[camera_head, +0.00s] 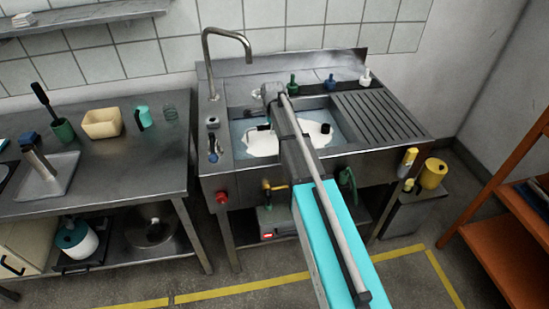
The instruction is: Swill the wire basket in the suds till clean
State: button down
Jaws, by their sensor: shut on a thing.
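The sink basin (238,130) is in the middle of the view, with white suds (262,145) on the water to both sides of my arm. My arm reaches up from the bottom right over the sink, and its forearm covers part of the basin. My gripper's fingers are hidden behind the arm, so I cannot see what they hold. A small dark bar (264,127) and a black piece (325,128) show at the suds; I cannot tell what they belong to. I cannot make out a wire basket in the sink.
A curved tap (226,33) rises behind the basin. A ribbed drainboard (380,115) lies to its right, with several small coloured knobs along the back. The left steel table (120,150) bears a cream tub (101,123) and a turquoise mug (144,117). An orange shelf (510,220) stands at right.

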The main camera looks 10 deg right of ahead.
jog(key=shift+r, duration=0.2)
notch_tip(320, 180, up, 21)
jog(key=p, duration=2.1)
jog(key=shift+f, duration=0.3)
dwell(2.1)
